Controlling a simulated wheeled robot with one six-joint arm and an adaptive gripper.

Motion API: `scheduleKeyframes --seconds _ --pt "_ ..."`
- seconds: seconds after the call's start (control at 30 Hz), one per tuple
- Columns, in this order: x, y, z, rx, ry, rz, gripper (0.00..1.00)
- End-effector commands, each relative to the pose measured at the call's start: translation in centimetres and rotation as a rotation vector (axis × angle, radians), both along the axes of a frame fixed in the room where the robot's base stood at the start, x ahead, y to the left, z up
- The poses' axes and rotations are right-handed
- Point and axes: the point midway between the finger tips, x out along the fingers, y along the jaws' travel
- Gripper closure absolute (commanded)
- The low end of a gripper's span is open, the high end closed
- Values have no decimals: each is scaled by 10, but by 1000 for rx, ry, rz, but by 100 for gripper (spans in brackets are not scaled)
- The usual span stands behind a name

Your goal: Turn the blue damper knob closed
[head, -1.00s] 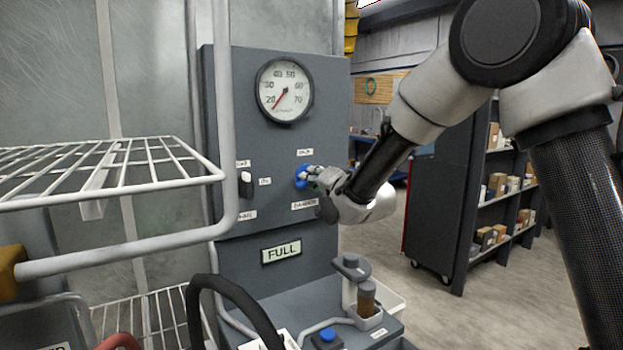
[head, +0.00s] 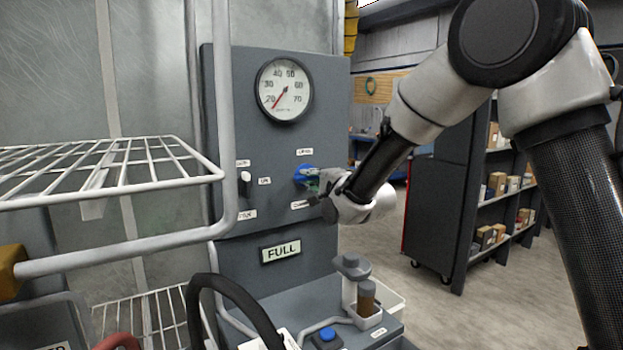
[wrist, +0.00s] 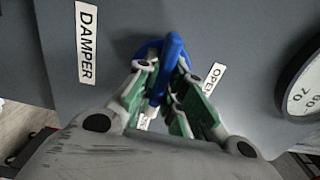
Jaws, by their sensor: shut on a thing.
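The blue damper knob (head: 304,172) is on the grey control panel, below and right of the round gauge. In the wrist view the knob's raised bar (wrist: 172,58) stands between the green finger pads, and its round base shows behind it. My gripper (head: 314,184) reaches the panel from the right and is shut on the knob. In the wrist view my gripper (wrist: 166,88) has a finger on each side of the bar. A DAMPER label (wrist: 87,43) and an OPEN label (wrist: 215,78) sit beside the knob; another label is mostly hidden by the fingers.
The gauge (head: 285,90) has a red needle near 20. A white switch (head: 245,181) is left of the knob, and a FULL sign (head: 281,251) is below. A wire rack (head: 110,165) stands at the left. Open floor (head: 440,310) lies right of the panel.

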Motion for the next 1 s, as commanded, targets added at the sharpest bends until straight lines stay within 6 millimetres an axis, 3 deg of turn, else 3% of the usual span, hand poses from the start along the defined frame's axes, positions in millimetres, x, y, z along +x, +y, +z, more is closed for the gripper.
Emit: scheduleKeyframes --seconds 0.37,0.4,0.5,0.83,1.0 --pt "0 -1 -1 5 6 -2 100" --pt "0 -1 -1 5 6 -2 85" --pt "0 -1 -1 4 5 -2 67" --pt "-1 -1 0 4 4 -1 67" --pt "-18 -13 0 3 4 -1 67"
